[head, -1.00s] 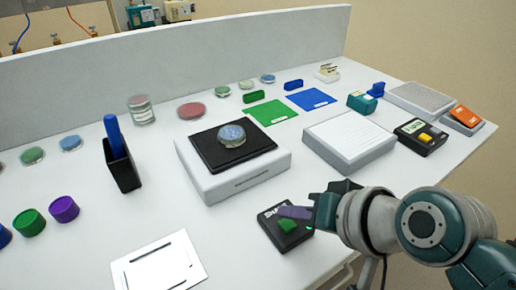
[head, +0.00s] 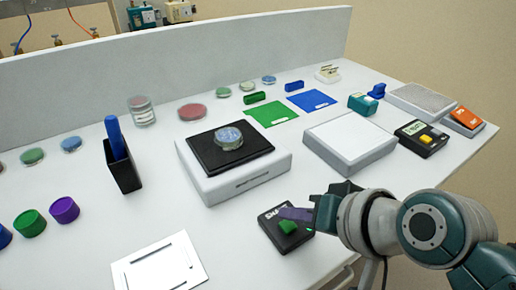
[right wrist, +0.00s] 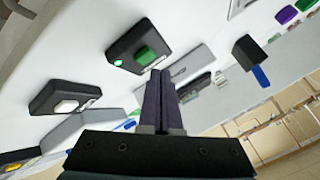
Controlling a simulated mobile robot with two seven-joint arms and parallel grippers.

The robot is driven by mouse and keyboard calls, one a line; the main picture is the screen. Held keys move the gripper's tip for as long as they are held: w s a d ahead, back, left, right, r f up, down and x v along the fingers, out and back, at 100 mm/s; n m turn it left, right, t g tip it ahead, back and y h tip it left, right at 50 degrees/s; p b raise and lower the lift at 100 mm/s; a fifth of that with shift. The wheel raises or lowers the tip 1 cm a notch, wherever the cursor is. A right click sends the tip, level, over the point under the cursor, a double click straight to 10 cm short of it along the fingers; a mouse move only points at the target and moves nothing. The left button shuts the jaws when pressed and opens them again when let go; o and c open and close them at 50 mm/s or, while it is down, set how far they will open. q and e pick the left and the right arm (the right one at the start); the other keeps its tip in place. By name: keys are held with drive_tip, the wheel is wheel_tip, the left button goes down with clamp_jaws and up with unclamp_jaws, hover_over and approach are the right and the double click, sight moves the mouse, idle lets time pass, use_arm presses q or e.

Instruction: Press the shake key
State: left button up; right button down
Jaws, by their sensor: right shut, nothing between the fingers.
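The shake key is a green block (head: 288,227) on a small black box (head: 270,231) with white lettering, at the bench's front edge. In the right wrist view the key (right wrist: 145,56) sits on its box (right wrist: 128,36), with a small green light lit beside it. My right gripper (head: 283,213) is shut and empty, its purple fingers above the box just behind the key. In the right wrist view the fingertips (right wrist: 160,74) are close beside the key; I cannot tell whether they touch. My left gripper is not in view.
A white shaker (head: 240,185) with a black platform carrying a blue dish (head: 229,138) stands behind the box. A white framed plate (head: 160,265) lies to the left. A white block (head: 350,140) and a black box with a yellow key (head: 420,138) stand to the right.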

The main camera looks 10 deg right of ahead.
sight(291, 233)
drive_tip(key=shift+f, duration=0.45)
drive_tip(key=shift+f+b, duration=0.45)
drive_tip(key=shift+b, duration=0.05)
idle(0.4)
drive_tip(key=shift+r+p, duration=0.9)
drive_tip(key=shift+p, duration=0.15)
drive_tip(key=shift+r, duration=0.1)
wheel_tip(291, 233, up, 6)
drive_tip(key=p, duration=0.6)
drive_tip(key=shift+p, duration=0.4)
